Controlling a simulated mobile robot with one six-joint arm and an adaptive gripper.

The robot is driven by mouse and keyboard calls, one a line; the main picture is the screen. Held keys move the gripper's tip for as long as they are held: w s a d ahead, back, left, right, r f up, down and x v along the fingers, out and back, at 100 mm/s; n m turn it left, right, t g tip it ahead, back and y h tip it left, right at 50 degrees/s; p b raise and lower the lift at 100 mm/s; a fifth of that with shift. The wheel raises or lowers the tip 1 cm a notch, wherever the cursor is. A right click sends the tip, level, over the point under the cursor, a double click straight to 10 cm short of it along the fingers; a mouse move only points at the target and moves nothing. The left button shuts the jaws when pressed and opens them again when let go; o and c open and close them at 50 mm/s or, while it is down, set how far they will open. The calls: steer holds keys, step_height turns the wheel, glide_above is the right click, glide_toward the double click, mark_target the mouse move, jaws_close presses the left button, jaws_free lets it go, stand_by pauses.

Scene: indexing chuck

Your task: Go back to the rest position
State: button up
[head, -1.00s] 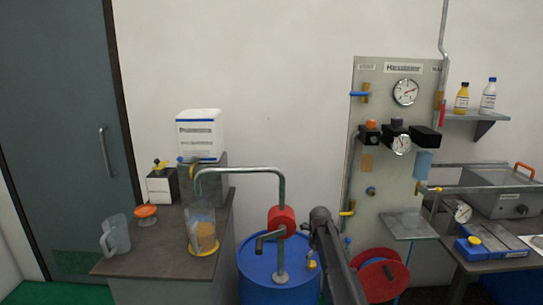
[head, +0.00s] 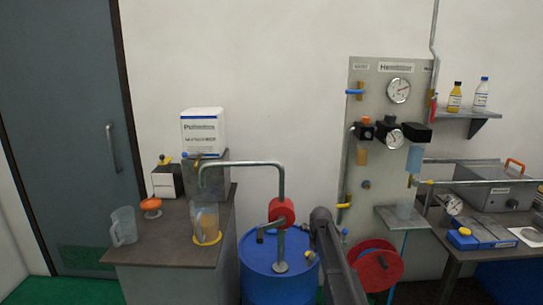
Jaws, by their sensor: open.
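My dark arm (head: 335,255) rises from the bottom edge in front of the blue drum's right side and the red hose reel. Its rounded upper end is beside the drum pump. I cannot make out my gripper or its fingers in the head view. No object is seen held.
A blue drum (head: 265,284) with a red-bodied pump (head: 281,210) stands at centre. Left is a bench (head: 165,252) with a clear jug (head: 124,226). Right are a gauge panel (head: 385,80), a red reel (head: 375,273) and another bench (head: 462,268).

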steer(key=s+f+n+b, duration=0.3)
steer(key=s+n, duration=0.7)
steer(key=s+f+n+b, duration=0.4)
steer(key=s+n, duration=0.5)
steer(key=s+f+n+b, duration=0.3)
steer(key=s+n, duration=0.7)
step_height(320, 180, up, 17)
steer(key=p, duration=1.7)
steer(key=shift+w+f, duration=0.15)
steer(key=shift+w, duration=0.1)
steer(key=shift+d, duration=0.1)
